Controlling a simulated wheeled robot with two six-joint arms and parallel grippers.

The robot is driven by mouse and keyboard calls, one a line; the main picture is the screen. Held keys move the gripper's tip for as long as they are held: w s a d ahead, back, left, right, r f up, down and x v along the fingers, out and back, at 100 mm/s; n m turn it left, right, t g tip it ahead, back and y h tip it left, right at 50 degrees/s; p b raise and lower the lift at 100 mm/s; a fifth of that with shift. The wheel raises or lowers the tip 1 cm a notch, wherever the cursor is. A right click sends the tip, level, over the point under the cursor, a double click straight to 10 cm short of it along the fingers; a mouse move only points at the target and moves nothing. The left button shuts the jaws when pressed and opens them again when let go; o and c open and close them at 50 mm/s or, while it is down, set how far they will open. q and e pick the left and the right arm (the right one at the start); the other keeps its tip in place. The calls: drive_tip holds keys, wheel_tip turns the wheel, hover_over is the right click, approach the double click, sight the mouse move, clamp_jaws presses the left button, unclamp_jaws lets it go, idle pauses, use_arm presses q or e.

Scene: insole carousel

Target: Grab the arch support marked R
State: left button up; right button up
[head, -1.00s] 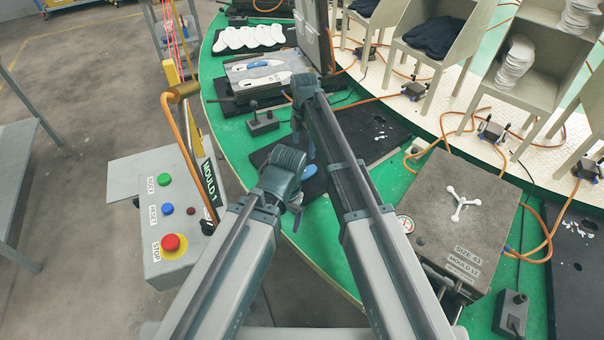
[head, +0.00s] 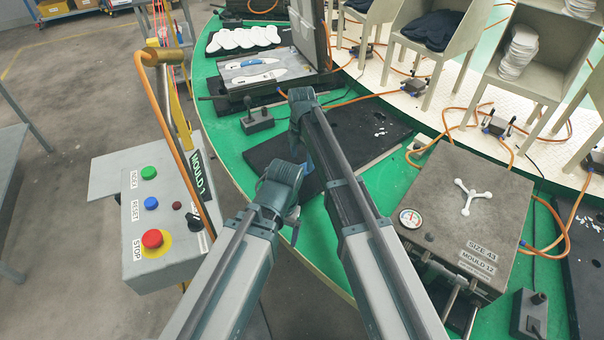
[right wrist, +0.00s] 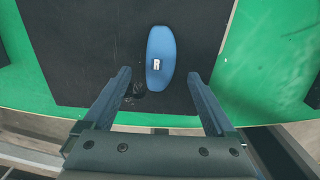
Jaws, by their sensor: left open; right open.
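A blue oval arch support marked R (right wrist: 160,40) lies on a black mat (right wrist: 80,50) in the right wrist view, with its letter facing up. My right gripper (right wrist: 159,76) is open, and its two fingers point towards the near end of the support, one on each side. The fingers are apart from it and nothing is between them but the view of the support and mat. In the head view my right gripper (head: 304,150) hangs over the black mat, and the arms mostly hide the support. My left gripper (head: 292,216) is open and empty, lower and nearer the table edge.
A control box (head: 165,220) with buttons stands at left. An open mould (head: 253,68) holding white insoles with blue pieces is behind. A closed mould (head: 465,210) stands at right, close to my right arm. Orange hoses run across the table.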

sight(302, 169)
wheel_tip(302, 169, down, 4)
drive_tip(key=b, duration=0.3)
drive_tip(key=shift+d, duration=0.1)
drive_tip(key=shift+c, duration=0.2)
drive_tip(key=c, duration=1.4)
drive_tip(key=shift+r, duration=0.1)
